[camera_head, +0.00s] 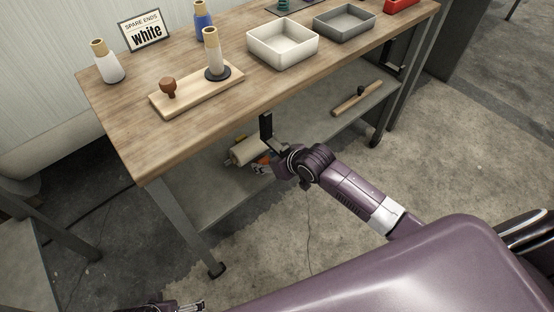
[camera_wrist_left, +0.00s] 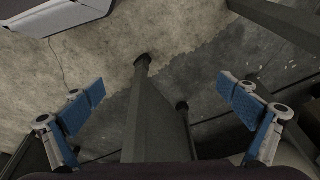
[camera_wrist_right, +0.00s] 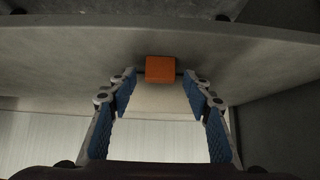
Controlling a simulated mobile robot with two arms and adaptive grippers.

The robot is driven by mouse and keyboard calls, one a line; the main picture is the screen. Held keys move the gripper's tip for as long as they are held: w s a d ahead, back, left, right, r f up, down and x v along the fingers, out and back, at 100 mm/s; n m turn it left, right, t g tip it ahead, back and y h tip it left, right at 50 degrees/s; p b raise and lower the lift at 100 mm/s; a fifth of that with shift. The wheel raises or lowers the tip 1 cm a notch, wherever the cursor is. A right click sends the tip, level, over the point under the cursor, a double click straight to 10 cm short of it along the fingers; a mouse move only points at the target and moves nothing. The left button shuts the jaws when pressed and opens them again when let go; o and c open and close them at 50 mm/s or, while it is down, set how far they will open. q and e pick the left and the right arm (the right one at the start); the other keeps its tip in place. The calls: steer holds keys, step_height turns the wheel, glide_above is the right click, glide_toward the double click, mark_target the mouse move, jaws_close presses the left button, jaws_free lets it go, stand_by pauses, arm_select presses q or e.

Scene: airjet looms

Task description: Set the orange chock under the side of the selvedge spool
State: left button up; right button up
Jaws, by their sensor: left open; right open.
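The orange chock (camera_wrist_right: 160,69) shows in the right wrist view on the grey shelf, between the fingertips of my right gripper (camera_wrist_right: 160,80). The blue-padded fingers are spread on either side of it; whether they touch it I cannot tell. In the head view a bit of orange (camera_head: 262,161) shows beside that gripper (camera_head: 266,163), partly hidden by it. The cream selvedge spool (camera_head: 247,151) lies on its side on the lower shelf, next to the orange; its pale body (camera_wrist_right: 160,98) borders the chock in the right wrist view. My left gripper (camera_wrist_left: 162,88) is open and empty above the floor.
The wooden tabletop (camera_head: 140,140) overhangs the lower shelf (camera_head: 205,190). A dark bracket (camera_head: 266,127) hangs close to my right gripper. A wooden-handled tool (camera_head: 357,98) lies farther right on the shelf. A table leg (camera_wrist_left: 142,110) stands below my left gripper.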

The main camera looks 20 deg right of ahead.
steer(key=p+v, duration=0.3)
steer(key=v, duration=0.8)
steer(key=s+d+f+m+g+h, duration=0.1)
steer(key=s+f, duration=0.4)
steer(key=f, duration=0.3)
steer(key=s+d+f+m+g+h, duration=0.1)
steer(key=s+f+g, duration=0.1)
steer(key=s+f, duration=0.5)
arm_select(q)
steer(key=s+f, duration=0.3)
steer(key=f, duration=0.7)
steer(key=shift+s+a+f+g, duration=0.2)
steer(key=shift+s+f+g, duration=0.15)
steer(key=shift+s+g, duration=0.05)
arm_select(e)
steer(key=s+a+f+g, duration=0.1)
steer(key=s+f+g, duration=0.2)
steer(key=s+f, duration=1)
steer(key=shift+s+a+f+h, duration=0.25)
steer(key=shift+s+f+h, duration=0.05)
steer(key=shift+s+h, duration=0.15)
